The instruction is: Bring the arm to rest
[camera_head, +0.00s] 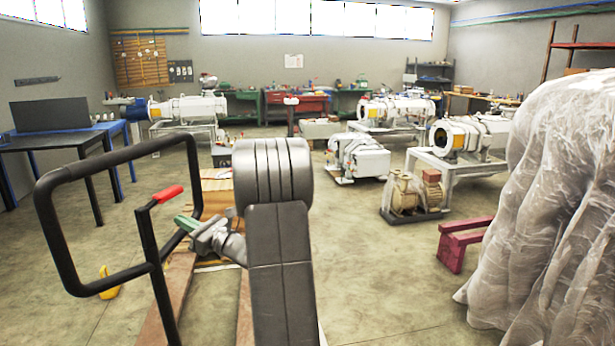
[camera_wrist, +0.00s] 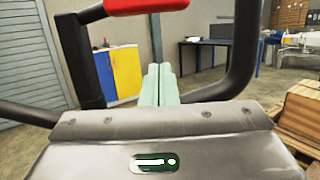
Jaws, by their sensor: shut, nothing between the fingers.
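My gripper (camera_head: 183,222) is left of centre in the head view, at the end of my dark grey arm. Its pale green fingers point to the left. In the wrist view the fingers (camera_wrist: 158,72) stand side by side, shut, with nothing between them. My arm rises through the middle of the head view and its wrist is bent to the left. A black tubular frame (camera_head: 95,166) with a red grip (camera_head: 168,193) is close to the gripper. The red grip (camera_wrist: 140,5) shows at the top of the wrist view.
A wooden crate (camera_wrist: 300,115) is at the right of the wrist view. Yellow and blue cabinets (camera_wrist: 127,72) stand beyond the fingers. A plastic-wrapped load (camera_head: 550,210) fills the right of the head view. Several white pumps stand farther back. Open floor (camera_head: 375,260) lies right of my arm.

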